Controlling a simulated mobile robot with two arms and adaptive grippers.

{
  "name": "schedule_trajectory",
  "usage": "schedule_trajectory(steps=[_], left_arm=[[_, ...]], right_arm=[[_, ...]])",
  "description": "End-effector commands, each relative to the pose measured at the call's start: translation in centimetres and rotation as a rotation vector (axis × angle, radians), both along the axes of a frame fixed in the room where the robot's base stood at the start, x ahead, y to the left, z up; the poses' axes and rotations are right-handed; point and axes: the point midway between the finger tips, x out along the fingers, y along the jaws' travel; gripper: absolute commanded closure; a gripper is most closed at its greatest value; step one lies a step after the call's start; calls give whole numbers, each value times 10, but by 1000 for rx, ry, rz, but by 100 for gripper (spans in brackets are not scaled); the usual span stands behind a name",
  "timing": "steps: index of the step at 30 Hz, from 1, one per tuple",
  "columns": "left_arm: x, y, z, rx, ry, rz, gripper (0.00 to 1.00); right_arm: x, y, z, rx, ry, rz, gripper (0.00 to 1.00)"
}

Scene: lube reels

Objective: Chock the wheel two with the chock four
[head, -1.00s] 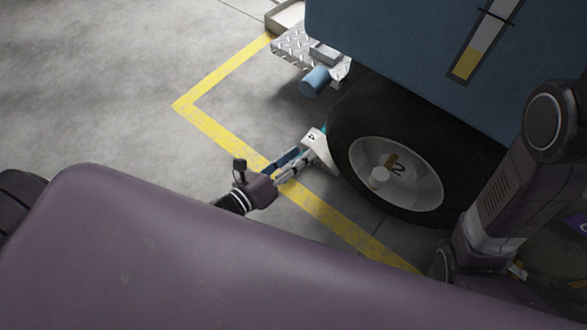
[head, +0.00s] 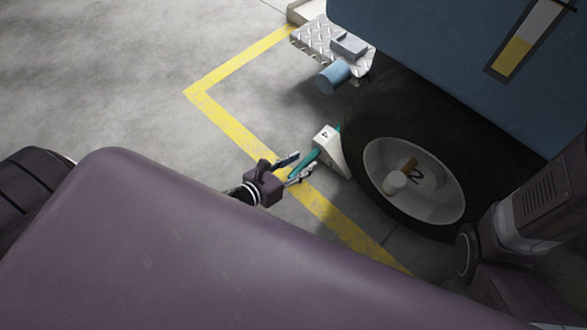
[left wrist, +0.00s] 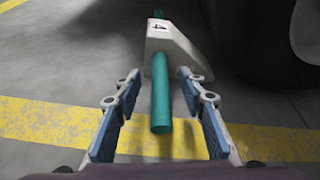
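The white chock four (head: 327,143), marked 4, sits on the floor against or very close to the left side of wheel two (head: 413,180), a black tyre with a white hub marked 2. Its teal handle bar (head: 304,162) points back toward my left gripper (head: 293,168). In the left wrist view the chock (left wrist: 172,52) stands ahead and the bar (left wrist: 161,100) lies between the spread fingers of my left gripper (left wrist: 161,120), touching neither. The tyre (left wrist: 262,40) shows at the upper right there. My right gripper is not in view.
A blue vehicle body (head: 440,60) overhangs the wheel. A metal step (head: 318,42) and a blue cylinder (head: 333,77) stick out left of the tyre. Yellow floor lines (head: 235,125) run beside the chock. Open floor (head: 110,70) lies to the left.

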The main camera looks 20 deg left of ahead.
Motion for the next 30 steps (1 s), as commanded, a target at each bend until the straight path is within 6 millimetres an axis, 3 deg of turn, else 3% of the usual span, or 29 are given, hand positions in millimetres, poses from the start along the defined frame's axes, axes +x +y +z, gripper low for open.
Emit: schedule_trajectory(steps=[1,9,20,30], left_arm=[[9,-3,-8,1,-4,-2,63],[35,-14,-18,1,-2,-1,63],[39,-15,-17,1,1,-1,63],[39,-15,-17,0,0,-1,98]], right_arm=[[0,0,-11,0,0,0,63],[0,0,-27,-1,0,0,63],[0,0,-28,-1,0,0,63],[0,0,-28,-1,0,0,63]])
